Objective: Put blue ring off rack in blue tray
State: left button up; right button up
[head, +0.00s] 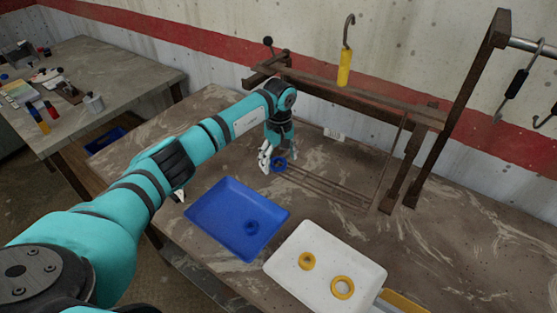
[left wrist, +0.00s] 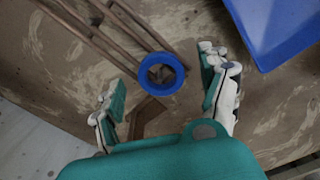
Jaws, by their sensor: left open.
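A blue ring (head: 280,168) is at the near-left end of the thin brown rails of the rack (head: 328,186). In the left wrist view the blue ring (left wrist: 160,91) lies between my open fingers, apart from both. I cannot tell whether a rail passes through it. My left gripper (head: 271,160) is open around it and also shows in the left wrist view (left wrist: 160,82). The tray's corner shows in the left wrist view (left wrist: 285,30). My right gripper is out of view.
A white tray (head: 315,240) with two yellow rings stands right of the blue tray. A wooden frame (head: 365,103) with hooks and a hanging yellow piece (head: 344,68) stands behind the rails. A cluttered second table (head: 110,60) is at the left.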

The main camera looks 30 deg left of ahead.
pick_arm(q)
jog(key=shift+f, duration=0.45)
jog(key=shift+c, duration=0.4)
jog(key=c, duration=1.3)
jog(key=shift+r, duration=0.15)
